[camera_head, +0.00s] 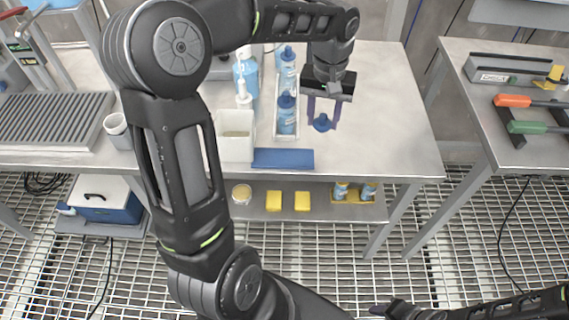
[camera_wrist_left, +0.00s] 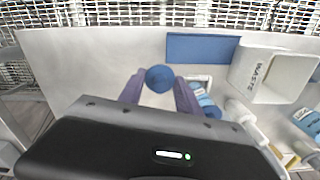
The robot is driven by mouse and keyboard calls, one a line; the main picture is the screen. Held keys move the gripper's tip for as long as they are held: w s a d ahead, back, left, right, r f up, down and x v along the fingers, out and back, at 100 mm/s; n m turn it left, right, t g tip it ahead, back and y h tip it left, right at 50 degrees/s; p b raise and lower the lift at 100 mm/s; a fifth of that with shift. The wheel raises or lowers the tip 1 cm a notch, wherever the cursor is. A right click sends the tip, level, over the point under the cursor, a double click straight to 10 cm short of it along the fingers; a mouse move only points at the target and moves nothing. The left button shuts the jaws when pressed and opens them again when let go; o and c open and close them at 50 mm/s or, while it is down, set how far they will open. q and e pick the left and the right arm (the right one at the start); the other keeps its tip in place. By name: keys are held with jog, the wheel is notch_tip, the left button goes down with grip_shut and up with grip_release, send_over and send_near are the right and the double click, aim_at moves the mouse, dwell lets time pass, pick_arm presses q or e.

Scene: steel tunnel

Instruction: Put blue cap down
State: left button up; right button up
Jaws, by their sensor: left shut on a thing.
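The blue cap (camera_head: 323,122) is between the fingertips of my left gripper (camera_head: 322,112), over the right part of the white table (camera_head: 395,125). It also shows in the left wrist view (camera_wrist_left: 159,78), held between the two purple fingers (camera_wrist_left: 158,90). My left gripper is shut on it and points down. I cannot tell whether the cap touches the tabletop. My right gripper (camera_head: 385,310) shows only in part at the bottom right, so its fingers cannot be made out.
Blue bottles (camera_head: 287,113) stand in a narrow tray left of the gripper. A white waste bin (camera_head: 235,148) and a blue mat (camera_head: 283,159) are near the front edge. The tabletop right of the gripper is clear. Another table (camera_head: 470,110) holds tools at right.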

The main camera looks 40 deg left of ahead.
pick_arm(q)
jog(key=s+a+r+n, duration=0.1)
jog(key=s+a+n, duration=0.1)
jog(key=s+n, duration=0.2)
jog(key=shift+s+a+r, duration=0.3)
jog(key=shift+s, duration=0.35)
jog(key=shift+f, duration=0.1)
send_over(298, 158)
jog(key=shift+w+f, duration=0.1)
jog(key=shift+f, duration=2.95)
jog(key=shift+f, duration=1.9)
jog(key=shift+f, duration=0.1)
jog(key=o, duration=1.3)
